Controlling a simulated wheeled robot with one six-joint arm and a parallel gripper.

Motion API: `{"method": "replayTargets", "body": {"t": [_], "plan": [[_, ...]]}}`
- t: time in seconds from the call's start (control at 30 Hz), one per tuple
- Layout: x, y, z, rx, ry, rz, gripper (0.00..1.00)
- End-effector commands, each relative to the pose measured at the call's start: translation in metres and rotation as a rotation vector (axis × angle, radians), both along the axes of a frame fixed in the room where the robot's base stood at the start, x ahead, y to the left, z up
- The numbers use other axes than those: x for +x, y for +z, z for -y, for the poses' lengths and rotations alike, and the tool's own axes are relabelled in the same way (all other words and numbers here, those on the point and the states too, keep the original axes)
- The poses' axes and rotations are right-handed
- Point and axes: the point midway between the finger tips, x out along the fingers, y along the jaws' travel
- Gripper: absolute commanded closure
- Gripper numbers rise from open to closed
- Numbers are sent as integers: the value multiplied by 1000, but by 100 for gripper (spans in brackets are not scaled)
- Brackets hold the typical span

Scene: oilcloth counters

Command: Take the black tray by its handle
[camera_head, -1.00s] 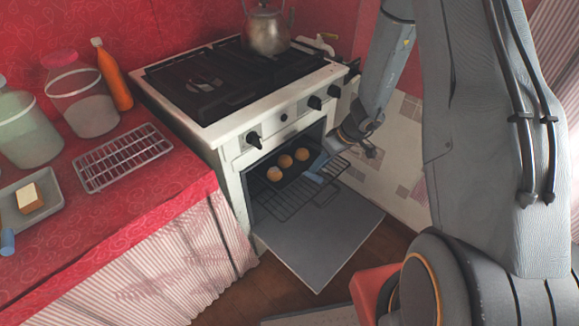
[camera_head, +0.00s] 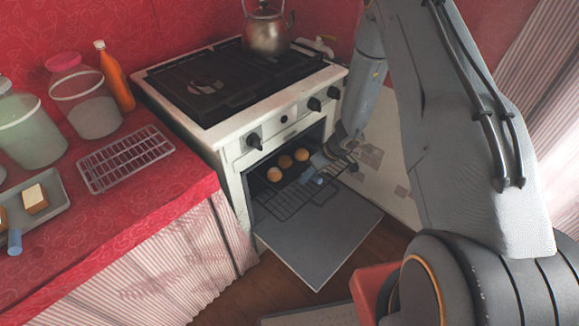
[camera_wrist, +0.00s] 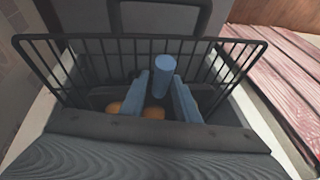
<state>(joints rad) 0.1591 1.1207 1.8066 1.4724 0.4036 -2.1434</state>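The black tray (camera_head: 287,176) lies on the rack inside the open oven, with several round buns on it. Its blue handle (camera_head: 316,179) points out toward the oven's front right. In the wrist view the handle (camera_wrist: 160,76) stands between the tips of my two blue fingers, with a gap visible on both sides. My gripper (camera_head: 324,165) is at the oven opening, right by the handle; in the wrist view the gripper (camera_wrist: 160,84) is open. The buns (camera_wrist: 153,112) show partly behind the fingers, and much of the tray is hidden.
The wire oven rack (camera_head: 290,205) juts out over the lowered oven door (camera_head: 318,240). The stove (camera_head: 235,145) carries a kettle (camera_head: 267,32). On the red counter (camera_head: 150,200) are a wire rack (camera_head: 125,157), jars, a bottle and a grey tray (camera_head: 55,205) with bread.

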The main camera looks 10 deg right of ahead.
Motion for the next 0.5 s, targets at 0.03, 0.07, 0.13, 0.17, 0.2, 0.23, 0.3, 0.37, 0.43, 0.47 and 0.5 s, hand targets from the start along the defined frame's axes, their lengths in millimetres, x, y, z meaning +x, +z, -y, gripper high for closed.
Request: {"method": "replayTargets", "body": {"t": [0.03,0.07,0.13,0.17,0.2,0.23,0.3,0.37,0.43,0.47,0.5], "plan": [[0,0,0,0,0,0,72],[0,0,0,0,0,0,72],[0,0,0,0,0,0,77],[0,0,0,0,0,0,82],[0,0,0,0,0,0,88],[0,0,0,0,0,0,93],[0,0,0,0,0,0,100],[0,0,0,0,0,0,100],[1,1,0,1,0,1,100],[1,1,0,1,0,1,100],[1,1,0,1,0,1,100]]}}
